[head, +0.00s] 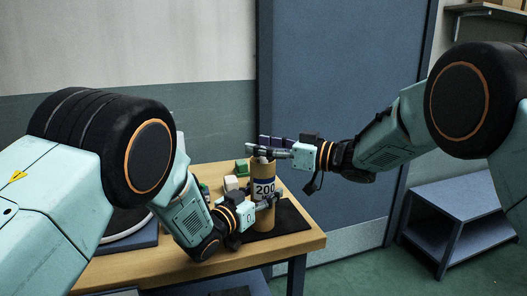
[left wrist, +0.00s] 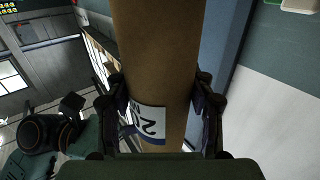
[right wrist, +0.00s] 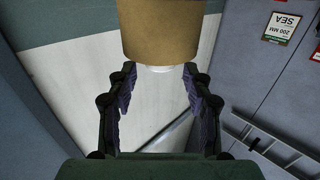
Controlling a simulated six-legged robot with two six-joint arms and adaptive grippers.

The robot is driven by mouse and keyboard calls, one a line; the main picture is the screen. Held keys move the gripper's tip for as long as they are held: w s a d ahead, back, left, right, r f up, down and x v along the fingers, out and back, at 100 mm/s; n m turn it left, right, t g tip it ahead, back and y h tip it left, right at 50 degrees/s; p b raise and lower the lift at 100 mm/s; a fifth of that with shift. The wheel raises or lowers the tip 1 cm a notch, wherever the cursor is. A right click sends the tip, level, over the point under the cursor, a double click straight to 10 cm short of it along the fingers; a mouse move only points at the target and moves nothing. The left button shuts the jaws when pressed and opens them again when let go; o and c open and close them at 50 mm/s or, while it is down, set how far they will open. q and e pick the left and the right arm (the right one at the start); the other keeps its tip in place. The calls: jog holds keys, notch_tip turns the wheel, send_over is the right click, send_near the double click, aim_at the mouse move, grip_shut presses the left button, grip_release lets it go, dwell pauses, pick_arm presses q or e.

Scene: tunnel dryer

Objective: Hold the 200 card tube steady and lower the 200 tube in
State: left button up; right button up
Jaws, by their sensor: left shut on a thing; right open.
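The brown card tube (head: 259,223), with a white and blue "200" label (head: 264,189), stands upright on a black mat on the table. My left gripper (head: 268,203) is shut on its lower half; in the left wrist view, the card tube (left wrist: 158,60) runs between both fingers. My right gripper (head: 262,147) is open at the card tube's top. In the right wrist view, a pale rounded end (right wrist: 160,69), perhaps the 200 tube, shows just past the card tube's rim (right wrist: 160,50). It sits short of the open fingers (right wrist: 160,95), with nothing between them. The rest of it is hidden.
The black mat (head: 290,218) lies near the wooden table's (head: 235,256) right edge. A blue bench (head: 462,196) stands at the right, beyond a floor gap.

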jog(key=shift+r, duration=2.35)
pick_arm(q)
jog(key=o, duration=1.2)
jog(key=shift+o, duration=0.2)
jog(key=v, duration=1.2)
jog(key=shift+d, duration=0.1)
